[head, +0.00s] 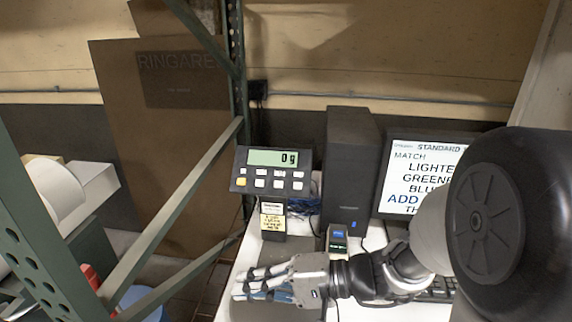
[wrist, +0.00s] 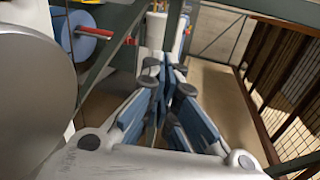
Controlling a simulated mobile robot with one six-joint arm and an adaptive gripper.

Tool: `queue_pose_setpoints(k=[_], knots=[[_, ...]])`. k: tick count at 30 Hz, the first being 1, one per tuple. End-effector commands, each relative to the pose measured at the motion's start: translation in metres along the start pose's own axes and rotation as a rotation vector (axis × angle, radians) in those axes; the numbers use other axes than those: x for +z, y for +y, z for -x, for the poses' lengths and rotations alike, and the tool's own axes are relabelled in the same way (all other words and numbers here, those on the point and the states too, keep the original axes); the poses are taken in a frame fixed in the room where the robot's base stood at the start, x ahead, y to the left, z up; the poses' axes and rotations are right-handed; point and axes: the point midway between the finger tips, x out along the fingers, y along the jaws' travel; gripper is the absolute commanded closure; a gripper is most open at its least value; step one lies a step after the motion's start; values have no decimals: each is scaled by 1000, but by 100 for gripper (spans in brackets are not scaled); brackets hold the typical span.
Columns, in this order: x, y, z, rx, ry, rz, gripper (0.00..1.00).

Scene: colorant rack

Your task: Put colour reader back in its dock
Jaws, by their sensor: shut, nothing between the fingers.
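A small dark device with a lit blue screen, which looks like the colour reader (head: 338,238), stands upright on the white bench just behind my gripper. Its lower part is hidden behind my gripper and wrist, so I cannot tell a separate dock from it. My gripper (head: 240,284) points left above the bench, in front of the scale display. In the wrist view my gripper (wrist: 166,75) has its blue-padded fingers together with nothing between them. The reader does not show in the wrist view.
A scale display (head: 272,172) reading 0 g stands behind my gripper. A black computer tower (head: 350,170) and a monitor (head: 420,180) are at the back. Green rack posts (head: 170,215) run along the left. A blue disc (wrist: 82,33) is near a red part in the wrist view.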

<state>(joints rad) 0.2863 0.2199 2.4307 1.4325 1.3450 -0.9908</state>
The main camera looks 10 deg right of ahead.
Motion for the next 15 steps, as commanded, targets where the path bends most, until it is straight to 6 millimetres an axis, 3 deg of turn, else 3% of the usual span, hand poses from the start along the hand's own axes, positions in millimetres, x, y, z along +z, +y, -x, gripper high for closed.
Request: queue_pose_setpoints(k=[3, 7, 10, 15], knots=[[-71, 17, 12, -172, 215, -50, 100], [-142, 52, 43, -278, 491, -63, 100], [-178, 86, 70, -299, 678, -64, 100], [-207, 123, 100, -286, 862, -55, 100]])
